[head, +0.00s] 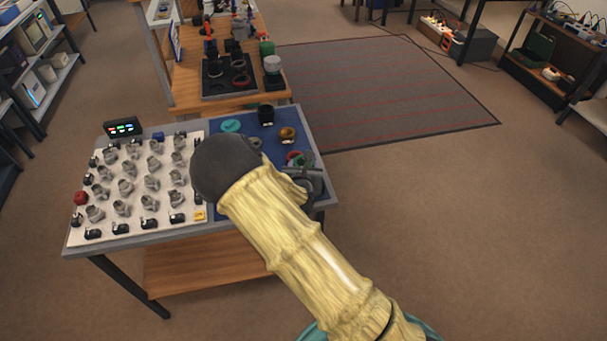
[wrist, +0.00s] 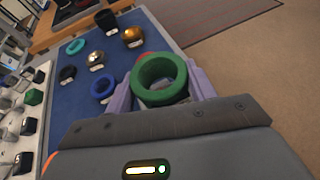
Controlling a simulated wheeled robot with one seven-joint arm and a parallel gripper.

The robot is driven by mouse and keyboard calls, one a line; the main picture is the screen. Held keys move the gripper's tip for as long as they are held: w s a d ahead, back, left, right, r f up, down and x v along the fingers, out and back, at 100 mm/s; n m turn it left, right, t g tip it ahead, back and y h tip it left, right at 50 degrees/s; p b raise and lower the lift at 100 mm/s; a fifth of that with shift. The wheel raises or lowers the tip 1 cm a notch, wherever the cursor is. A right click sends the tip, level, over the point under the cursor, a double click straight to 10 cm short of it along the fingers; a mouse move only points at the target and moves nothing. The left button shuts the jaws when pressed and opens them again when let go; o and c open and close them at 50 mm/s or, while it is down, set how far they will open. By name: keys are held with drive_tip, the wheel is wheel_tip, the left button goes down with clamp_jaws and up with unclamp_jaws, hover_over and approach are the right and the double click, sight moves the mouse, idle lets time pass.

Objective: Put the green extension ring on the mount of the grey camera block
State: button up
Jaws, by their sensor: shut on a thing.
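The green extension ring (wrist: 143,84) is between the two purple fingers of my gripper (wrist: 160,80) in the wrist view. The gripper is shut on it. The ring's opening faces the camera, and something grey with a pale patch shows through it. I cannot tell whether that is the grey camera block or whether the ring touches it. In the head view my own arm covers much of the blue mat, and the grip is not clear there.
The blue mat (wrist: 128,62) holds a teal ring (wrist: 75,47), a black cylinder (wrist: 106,22), a gold ring (wrist: 133,36), a silver piece (wrist: 97,60), a black ring (wrist: 67,73) and a blue ring (wrist: 103,87). A white board (head: 140,222) with several grey parts lies left. Open floor is at right.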

drive_tip(key=shift+f, duration=1.8)
drive_tip(key=shift+f, duration=0.15)
drive_tip(key=o, duration=1)
drive_tip(key=shift+o, duration=0.2)
drive_tip(key=shift+r, duration=0.2)
drive_tip(key=v, duration=1.2)
drive_tip(key=shift+b, duration=0.35)
